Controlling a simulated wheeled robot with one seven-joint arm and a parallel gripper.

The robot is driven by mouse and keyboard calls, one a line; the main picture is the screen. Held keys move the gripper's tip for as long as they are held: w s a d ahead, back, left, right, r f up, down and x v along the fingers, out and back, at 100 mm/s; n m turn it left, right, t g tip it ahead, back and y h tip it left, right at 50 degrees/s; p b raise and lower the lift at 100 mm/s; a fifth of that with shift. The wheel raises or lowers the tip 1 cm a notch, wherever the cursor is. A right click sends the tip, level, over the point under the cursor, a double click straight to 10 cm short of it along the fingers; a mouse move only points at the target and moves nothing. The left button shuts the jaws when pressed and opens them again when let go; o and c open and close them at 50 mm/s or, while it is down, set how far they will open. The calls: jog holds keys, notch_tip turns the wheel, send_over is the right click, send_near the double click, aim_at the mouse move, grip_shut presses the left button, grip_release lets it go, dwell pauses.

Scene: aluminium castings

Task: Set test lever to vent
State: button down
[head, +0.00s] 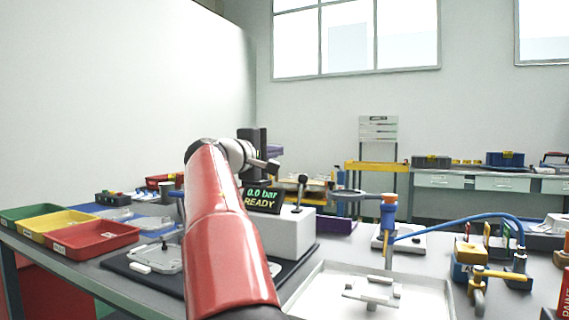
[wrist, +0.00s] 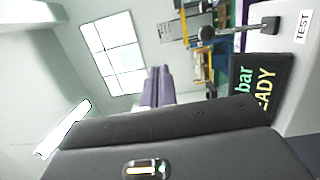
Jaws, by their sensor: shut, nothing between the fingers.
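The test lever (head: 299,193) has a black knob on a metal stem and stands about upright on a white test box (head: 289,234). Its display (head: 262,199) reads "0.0 bar READY". In the wrist view, which is turned sideways, the lever (wrist: 238,30) is at the top right beside a "TEST" label (wrist: 302,27). My gripper (wrist: 158,72) shows its purple fingers together and empty, apart from the lever. In the head view my gripper (head: 277,150) is above and left of the knob, partly behind my red arm. No vent marking is legible.
Green, yellow and red trays (head: 95,237) are at the left. A white tray (head: 420,300) with a metal part is in front right. An orange-topped post (head: 388,215) and a blue hose (head: 470,219) stand right of the box. A cast plate (head: 157,257) lies left of my arm.

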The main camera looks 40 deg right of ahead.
jog(key=shift+s+a+r, duration=0.15)
jog(key=shift+a+r, duration=0.25)
jog(key=shift+a, duration=0.25)
jog(key=shift+s+a+r, duration=0.1)
jog(key=shift+a+r, duration=0.3)
jog(key=shift+a, duration=0.2)
